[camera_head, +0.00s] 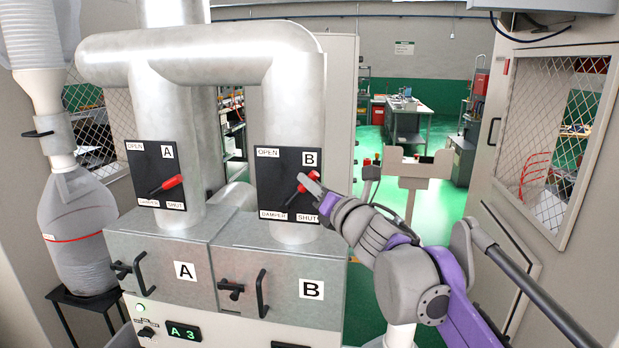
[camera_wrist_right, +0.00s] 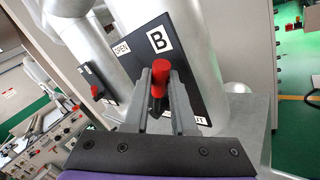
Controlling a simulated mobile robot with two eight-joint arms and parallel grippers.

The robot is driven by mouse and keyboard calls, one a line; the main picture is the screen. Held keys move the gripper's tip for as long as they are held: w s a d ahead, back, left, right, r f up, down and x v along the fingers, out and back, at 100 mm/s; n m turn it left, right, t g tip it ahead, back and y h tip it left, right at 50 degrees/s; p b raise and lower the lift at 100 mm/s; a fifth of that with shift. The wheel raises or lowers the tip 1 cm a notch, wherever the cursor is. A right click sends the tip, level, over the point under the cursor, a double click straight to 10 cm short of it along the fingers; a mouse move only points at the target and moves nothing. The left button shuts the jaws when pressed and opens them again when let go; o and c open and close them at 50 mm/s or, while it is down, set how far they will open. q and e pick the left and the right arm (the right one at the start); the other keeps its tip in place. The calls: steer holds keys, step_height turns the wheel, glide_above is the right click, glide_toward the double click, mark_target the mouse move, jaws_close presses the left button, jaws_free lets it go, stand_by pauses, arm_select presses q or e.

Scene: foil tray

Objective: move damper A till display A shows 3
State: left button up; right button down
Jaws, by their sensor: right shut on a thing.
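Damper A's black plate (camera_head: 140,161) is on the left pipe, marked OPEN at top and SHUT at lower right. Its red-tipped lever (camera_head: 172,182) slants up to the right, with no gripper on it; it also shows in the right wrist view (camera_wrist_right: 97,91). Display A (camera_head: 184,333) reads "A 3" in green. Damper B's plate (camera_head: 270,172) is on the right pipe. My right gripper (camera_head: 310,186) is at damper B, its fingers shut on the red lever handle of damper B (camera_wrist_right: 159,80). My left gripper is not in view.
Steel boxes A (camera_head: 155,235) and B (camera_head: 280,262) with black handles stand below the plates. A large pipe (camera_head: 200,52) joins both above. A clear bag (camera_head: 75,230) hangs at left. A mesh-windowed cabinet (camera_head: 510,160) stands at right.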

steer(key=shift+d+f, duration=0.1)
steer(key=c, duration=1)
jaws_free()
steer(key=r+b+v, duration=0.1)
steer(key=v, duration=0.9)
steer(key=shift+s+f, duration=0.4)
steer(key=shift+f, duration=0.15)
steer(key=shift+d, duration=0.15)
